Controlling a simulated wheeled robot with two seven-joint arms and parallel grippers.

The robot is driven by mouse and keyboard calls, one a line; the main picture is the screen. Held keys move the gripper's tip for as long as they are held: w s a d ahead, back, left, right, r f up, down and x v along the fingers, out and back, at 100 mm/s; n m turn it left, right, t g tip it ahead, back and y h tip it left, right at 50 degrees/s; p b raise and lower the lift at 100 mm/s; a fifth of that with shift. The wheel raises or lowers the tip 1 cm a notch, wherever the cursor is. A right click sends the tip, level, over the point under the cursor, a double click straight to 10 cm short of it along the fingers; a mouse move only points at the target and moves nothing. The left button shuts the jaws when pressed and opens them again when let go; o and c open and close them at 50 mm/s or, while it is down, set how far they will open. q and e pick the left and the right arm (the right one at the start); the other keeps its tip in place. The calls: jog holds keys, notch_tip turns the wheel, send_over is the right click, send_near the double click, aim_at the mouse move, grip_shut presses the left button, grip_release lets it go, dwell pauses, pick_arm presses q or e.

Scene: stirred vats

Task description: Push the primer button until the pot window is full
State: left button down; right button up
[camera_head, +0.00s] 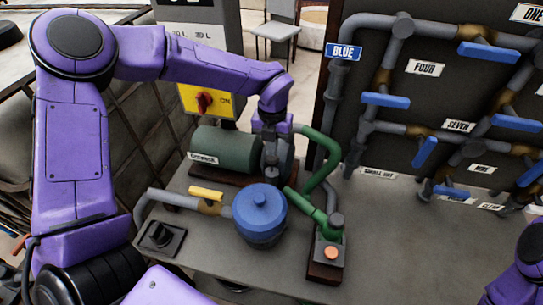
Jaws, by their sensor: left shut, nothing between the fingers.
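A blue lidded pot (260,220) with a knob on top stands on the grey bench. No window on it can be made out. An orange round button (331,253) sits on a small dark-based unit at the bench's front, right of the pot. A black round knob or button (160,235) on a dark plate lies left of the pot; I cannot tell which of the two is the primer. My left gripper (271,174) points down behind the pot's lid, beside the green pump motor (225,148). It is shut and empty, apart from both buttons. My right gripper is out of view.
A yellow-handled valve (206,192) sits on the grey pipe left of the pot. A green hose (325,165) curves on the right. A dark panel with pipes and blue valve handles (487,52) stands behind right. The bench is clear right of the orange button.

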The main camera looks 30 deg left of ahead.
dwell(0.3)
pick_arm(q)
jog(key=shift+f+b, duration=1.45)
jog(key=shift+f, duration=0.65)
notch_tip(320, 180, up, 4)
jog(key=p, duration=0.3)
jog(key=shift+f, duration=0.3)
jog(key=shift+f+b, duration=1.1)
jog(key=shift+f, duration=0.6)
jog(key=shift+r+p, duration=1.65)
jog(key=shift+r, duration=0.25)
jog(key=shift+f, duration=0.2)
